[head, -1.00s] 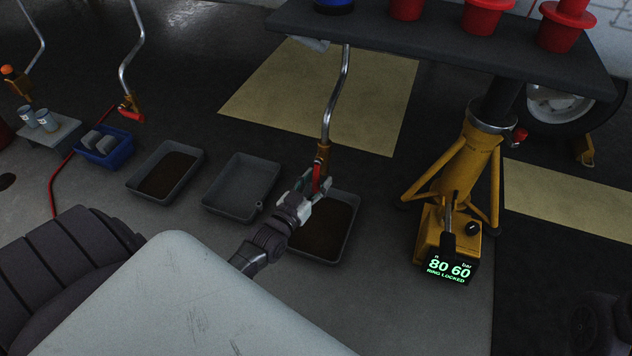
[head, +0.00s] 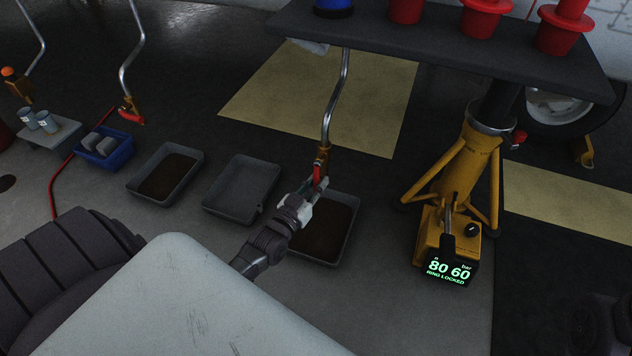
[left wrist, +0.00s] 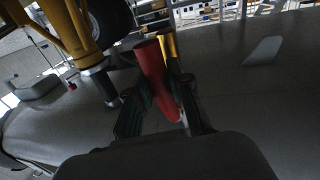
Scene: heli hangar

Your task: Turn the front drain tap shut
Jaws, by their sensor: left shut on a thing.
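The front drain tap (head: 322,160) is a brass body at the lower end of a bent metal pipe (head: 329,115), with a red lever handle (head: 316,174). In the head view the lever hangs down beside the body. My left gripper (head: 311,188) is shut on the red lever, over the edge of a tray of dark liquid. In the left wrist view the red lever (left wrist: 153,75) stands between the fingers, with the yellow tap body (left wrist: 169,52) just behind it. The fingertips partly hide the lever's end. My right gripper is in neither view.
A grey tray (head: 351,234) with dark contents lies below the tap. An empty tray (head: 214,203) and another filled tray (head: 133,184) stand to its left. A yellow jack (head: 464,165) with a lit display stands right.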

